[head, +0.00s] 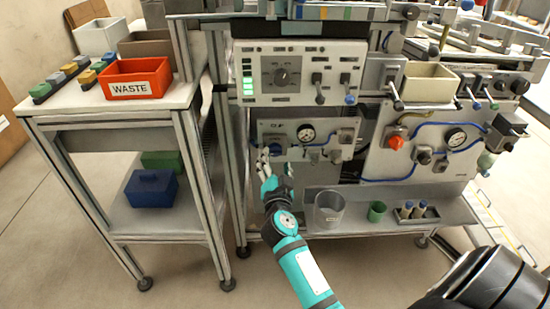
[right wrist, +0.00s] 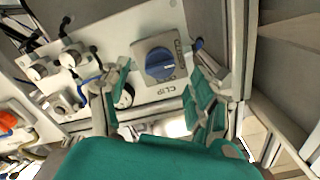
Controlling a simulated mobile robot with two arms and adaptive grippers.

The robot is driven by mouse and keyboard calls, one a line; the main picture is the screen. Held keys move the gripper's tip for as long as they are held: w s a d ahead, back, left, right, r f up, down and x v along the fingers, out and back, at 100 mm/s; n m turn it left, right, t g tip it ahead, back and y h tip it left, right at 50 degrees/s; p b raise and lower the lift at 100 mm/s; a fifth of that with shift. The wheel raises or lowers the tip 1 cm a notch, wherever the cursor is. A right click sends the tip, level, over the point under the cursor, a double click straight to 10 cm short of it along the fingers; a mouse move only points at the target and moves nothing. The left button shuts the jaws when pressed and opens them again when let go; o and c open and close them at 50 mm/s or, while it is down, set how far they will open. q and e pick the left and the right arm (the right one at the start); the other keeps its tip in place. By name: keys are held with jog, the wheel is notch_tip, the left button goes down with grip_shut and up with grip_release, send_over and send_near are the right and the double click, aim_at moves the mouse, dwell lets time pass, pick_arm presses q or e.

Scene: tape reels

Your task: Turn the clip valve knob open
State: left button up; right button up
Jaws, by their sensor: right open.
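The clip valve knob (right wrist: 160,65) is a round blue knob on a grey square plate (right wrist: 150,88) lettered CLIP, seen upside down in the right wrist view. Its grip bar lies roughly crosswise in that view. My right gripper (head: 264,162) is open, with one teal-padded finger on each side of the knob in the right wrist view. The fingers appear apart from the knob; the remaining depth is hard to judge. In the head view the gripper is in front of the left part of the lower panel (head: 330,153) and largely hides the knob. My left gripper is not in view.
A pressure gauge (head: 306,134) sits beside the knob on the same panel. A clear beaker (head: 328,212), a green cup (head: 377,211) and a small vial rack (head: 416,214) stand on the shelf below. A side table with a red WASTE bin (head: 136,79) is at left.

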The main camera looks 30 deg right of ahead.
aim_at(275, 155)
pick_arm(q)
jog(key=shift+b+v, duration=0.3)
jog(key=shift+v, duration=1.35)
pick_arm(e)
jog(key=shift+x, duration=1.9)
jog(key=c, duration=1.2)
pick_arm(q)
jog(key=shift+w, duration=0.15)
